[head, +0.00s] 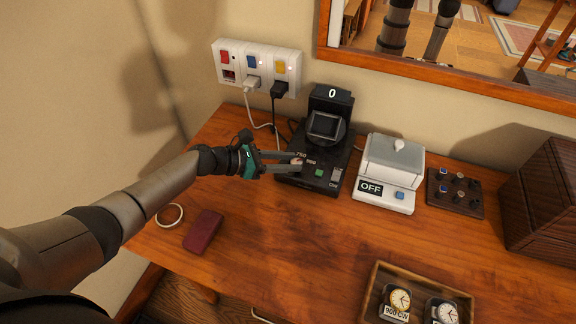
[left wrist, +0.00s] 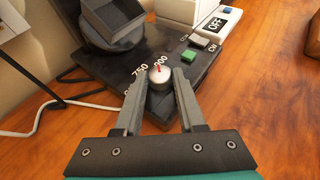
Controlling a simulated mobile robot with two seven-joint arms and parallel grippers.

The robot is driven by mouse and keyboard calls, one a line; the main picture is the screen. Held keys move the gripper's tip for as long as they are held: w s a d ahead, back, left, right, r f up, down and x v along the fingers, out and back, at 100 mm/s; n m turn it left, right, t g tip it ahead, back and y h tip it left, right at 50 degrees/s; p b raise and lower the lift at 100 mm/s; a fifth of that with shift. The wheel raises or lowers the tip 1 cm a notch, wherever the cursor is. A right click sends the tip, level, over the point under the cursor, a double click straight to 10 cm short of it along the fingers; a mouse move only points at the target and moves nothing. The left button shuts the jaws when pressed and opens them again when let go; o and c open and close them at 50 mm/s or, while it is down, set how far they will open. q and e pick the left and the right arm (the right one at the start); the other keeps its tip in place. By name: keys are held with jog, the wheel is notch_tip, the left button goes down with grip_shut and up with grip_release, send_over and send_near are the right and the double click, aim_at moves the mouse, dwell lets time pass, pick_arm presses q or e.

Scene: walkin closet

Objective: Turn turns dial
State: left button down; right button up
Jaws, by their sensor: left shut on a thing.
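The black machine (head: 334,146) stands at the back of the wooden table. A counter at its top reads 0. The turns dial, a small silver knob with a red pointer (left wrist: 159,73), sits at the machine's near left corner, with numbers such as 750 beside it. A green button (head: 319,173) and a small switch lie to its right. My left gripper (head: 298,161) reaches in from the left, its fingers on either side of the dial. In the left wrist view the gripper (left wrist: 162,85) is closed around the knob. My right gripper is not in view.
A white device (head: 391,170) marked OFF stands right of the machine. A watch tray (head: 372,292) is at the front, a red wallet (head: 203,231) and a ring (head: 169,215) at the left. A wall power strip (head: 256,67) has cables plugged in. The middle table is clear.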

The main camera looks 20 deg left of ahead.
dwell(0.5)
pick_arm(q)
jog(key=c, duration=0.5)
grip_release()
jog(key=p+v, duration=0.3)
jog(key=v, duration=1.2)
jog(key=shift+w+a+r, duration=0.1)
jog(key=shift+a, duration=0.05)
